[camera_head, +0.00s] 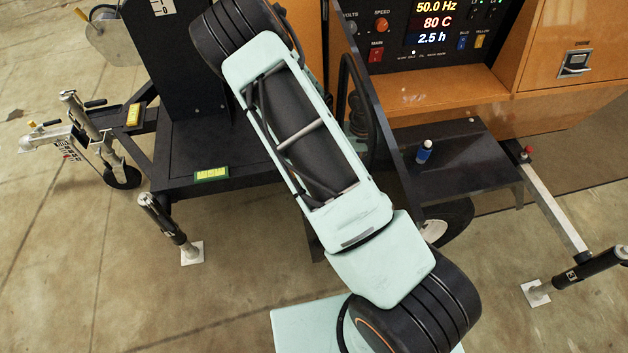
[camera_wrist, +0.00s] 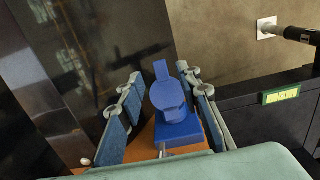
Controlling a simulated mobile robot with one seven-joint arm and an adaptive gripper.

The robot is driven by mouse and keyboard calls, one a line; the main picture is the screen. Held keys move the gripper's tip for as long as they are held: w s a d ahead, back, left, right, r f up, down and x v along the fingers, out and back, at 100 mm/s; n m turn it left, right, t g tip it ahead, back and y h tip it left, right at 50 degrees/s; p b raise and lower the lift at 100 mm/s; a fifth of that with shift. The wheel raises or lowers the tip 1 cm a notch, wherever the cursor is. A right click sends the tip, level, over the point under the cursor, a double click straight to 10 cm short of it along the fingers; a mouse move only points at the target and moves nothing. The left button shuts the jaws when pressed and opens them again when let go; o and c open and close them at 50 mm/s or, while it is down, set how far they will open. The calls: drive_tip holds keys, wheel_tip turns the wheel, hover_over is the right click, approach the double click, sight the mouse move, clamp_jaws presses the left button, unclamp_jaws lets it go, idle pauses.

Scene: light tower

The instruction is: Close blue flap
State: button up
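In the wrist view a blue socket housing (camera_wrist: 178,131) is mounted on an orange panel. Its blue flap (camera_wrist: 167,96), a round lid with a tab at the top, shows above the housing; I cannot tell its exact angle. My gripper (camera_wrist: 162,78) is open, with one blue-padded finger on each side of the flap and housing. Nothing is gripped, and contact with the flap cannot be made out. In the head view my arm covers the middle, and the gripper and blue flap are hidden behind it.
A dark glossy panel (camera_wrist: 85,60) stands close left of the fingers.

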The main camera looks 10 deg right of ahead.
drive_tip(key=shift+f, duration=1.85)
clamp_jaws()
